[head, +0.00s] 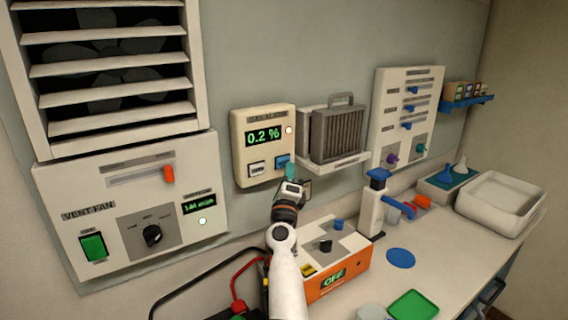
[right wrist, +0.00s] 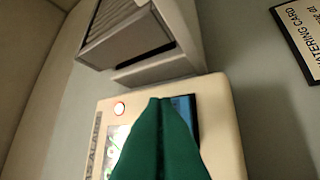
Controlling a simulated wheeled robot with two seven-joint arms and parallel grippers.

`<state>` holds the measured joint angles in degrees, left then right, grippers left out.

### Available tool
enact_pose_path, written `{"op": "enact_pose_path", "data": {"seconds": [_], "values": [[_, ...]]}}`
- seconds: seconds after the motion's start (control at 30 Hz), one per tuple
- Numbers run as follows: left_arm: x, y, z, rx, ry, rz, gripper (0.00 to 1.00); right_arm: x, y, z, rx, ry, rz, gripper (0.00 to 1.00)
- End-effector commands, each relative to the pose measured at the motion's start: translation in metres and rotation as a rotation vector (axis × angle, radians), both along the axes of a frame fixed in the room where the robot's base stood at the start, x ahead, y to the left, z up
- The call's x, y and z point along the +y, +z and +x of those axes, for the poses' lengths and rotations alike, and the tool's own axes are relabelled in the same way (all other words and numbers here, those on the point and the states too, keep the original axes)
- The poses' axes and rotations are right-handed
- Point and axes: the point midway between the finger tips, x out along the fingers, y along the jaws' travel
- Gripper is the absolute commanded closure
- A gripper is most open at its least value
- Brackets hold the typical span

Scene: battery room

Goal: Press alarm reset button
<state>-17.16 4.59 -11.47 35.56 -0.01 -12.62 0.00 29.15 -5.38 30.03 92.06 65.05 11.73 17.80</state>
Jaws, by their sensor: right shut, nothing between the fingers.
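The cream gas alarm box (head: 240,148) hangs on the wall and its display (head: 263,136) reads 0.2 %. Below the display are a white button (head: 257,169) and a blue button (head: 281,160); I cannot read their labels. My right gripper (head: 290,171) is shut and empty, its green fingertips at the lower edge of the blue button. In the right wrist view the green fingers (right wrist: 160,125) point at the box and partly cover the blue button (right wrist: 184,108). I cannot tell whether they touch it. My left gripper is not in view.
A vent fan panel (head: 75,185) is left of the box. A shelf (head: 338,163) with a grey finned unit (head: 338,133) is close on the right. Below stand an orange-sided device (head: 345,280) and a blue-topped dispenser (head: 372,208) on the bench.

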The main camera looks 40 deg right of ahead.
Motion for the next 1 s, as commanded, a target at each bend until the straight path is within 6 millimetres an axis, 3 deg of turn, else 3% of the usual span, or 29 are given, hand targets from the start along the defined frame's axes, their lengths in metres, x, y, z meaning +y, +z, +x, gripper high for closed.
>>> {"op": "enact_pose_path", "data": {"seconds": [1.0], "values": [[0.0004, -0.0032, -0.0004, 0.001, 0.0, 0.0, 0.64, -0.0009, 0.0003, 0.0086, 0.0, 0.0, 0.0, 1.0]]}}
